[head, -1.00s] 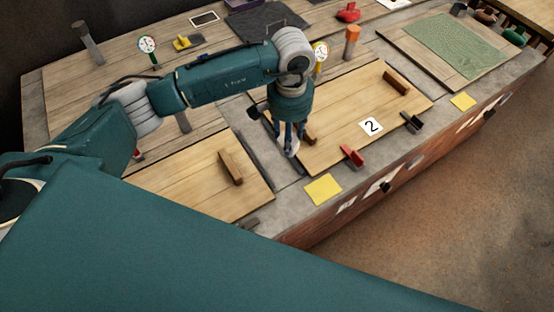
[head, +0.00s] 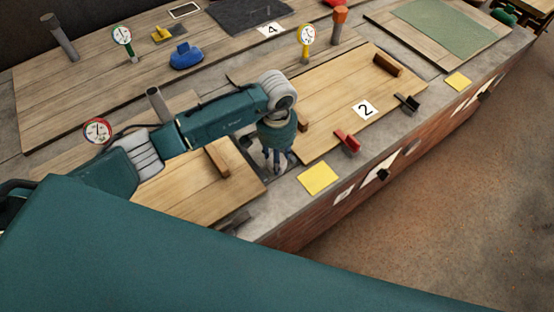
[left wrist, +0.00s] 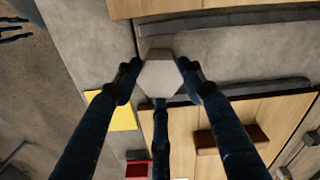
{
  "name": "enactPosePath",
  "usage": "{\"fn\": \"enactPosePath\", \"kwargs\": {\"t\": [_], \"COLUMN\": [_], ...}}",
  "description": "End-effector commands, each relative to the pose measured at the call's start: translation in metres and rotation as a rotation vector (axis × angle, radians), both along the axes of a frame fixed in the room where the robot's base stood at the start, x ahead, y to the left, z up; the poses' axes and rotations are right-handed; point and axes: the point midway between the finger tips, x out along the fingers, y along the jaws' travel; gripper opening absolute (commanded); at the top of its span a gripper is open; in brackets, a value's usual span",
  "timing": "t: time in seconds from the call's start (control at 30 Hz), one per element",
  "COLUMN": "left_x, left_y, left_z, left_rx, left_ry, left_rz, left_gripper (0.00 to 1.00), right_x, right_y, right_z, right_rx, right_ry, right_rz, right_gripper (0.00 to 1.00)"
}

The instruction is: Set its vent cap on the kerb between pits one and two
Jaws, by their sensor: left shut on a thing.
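My left gripper (head: 277,168) points down over the grey kerb (head: 291,194) between the lid marked 2 (head: 336,112) and the plain wooden lid (head: 180,190) to its left. In the left wrist view its fingers (left wrist: 160,78) are shut on a grey hexagonal cap (left wrist: 160,72). The cap appears over the grey strip between the two wooden lids. I cannot tell whether it touches the kerb. Dark finger-like parts at the upper left edge of the left wrist view look like my right gripper (left wrist: 14,30); their opening is unclear.
A yellow note (head: 318,179) lies on the kerb's front part, right of the gripper. A red clip (head: 347,142) and a black clip (head: 407,102) sit along lid 2's front edge. A wooden handle (head: 216,158) stands on the left lid. Gauges stand behind.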

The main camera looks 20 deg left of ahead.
Motion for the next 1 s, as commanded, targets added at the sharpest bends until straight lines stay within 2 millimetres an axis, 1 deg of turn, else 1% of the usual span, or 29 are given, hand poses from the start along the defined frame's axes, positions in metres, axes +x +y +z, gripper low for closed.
{"fn": "enactPosePath", "kwargs": {"t": [0.23, 0.37, 0.4, 0.5, 0.73, 0.83, 0.9, 0.93, 1.0], "left_x": [0.001, 0.001, 0.001, 0.001, 0.001, 0.0, 0.001, 0.002, 0.003], "left_y": [0.0, 0.0, 0.0, 0.0, 0.0, 0.0, -0.001, 0.0, 0.0], "left_z": [0.0, -0.004, -0.003, -0.002, -0.002, 0.0, 0.004, 0.007, 0.019], "left_rx": [0.0, 0.0, 0.0, 0.0, 0.0, -0.001, -0.001, -0.001, -0.001], "left_ry": [-0.002, -0.003, -0.003, -0.002, -0.002, -0.001, -0.002, -0.006, -0.007], "left_rz": [0.0, -0.001, 0.0, 0.0, -0.001, 0.0, -0.001, -0.001, -0.003], "left_gripper": [0.2, 0.2, 0.42, 0.59, 0.59, 0.59, 0.59, 0.59, 0.59], "right_x": [-0.001, -0.002, -0.002, -0.002, -0.002, -0.002, -0.002, -0.002, -0.002], "right_y": [0.003, 0.003, 0.003, 0.003, 0.003, 0.003, 0.003, 0.003, 0.002], "right_z": [0.0, -0.005, -0.005, -0.004, -0.004, -0.001, 0.002, -0.001, -0.004], "right_rx": [0.004, 0.004, 0.004, 0.004, 0.003, 0.003, 0.003, 0.002, 0.002], "right_ry": [0.001, 0.003, 0.003, 0.003, 0.003, 0.003, 0.003, 0.003, 0.003], "right_rz": [-0.001, -0.001, -0.001, -0.001, 0.0, 0.0, 0.0, 0.0, 0.0], "right_gripper": [0.35, 0.35, 0.35, 0.35, 0.35, 0.35, 0.35, 0.35, 0.35]}}
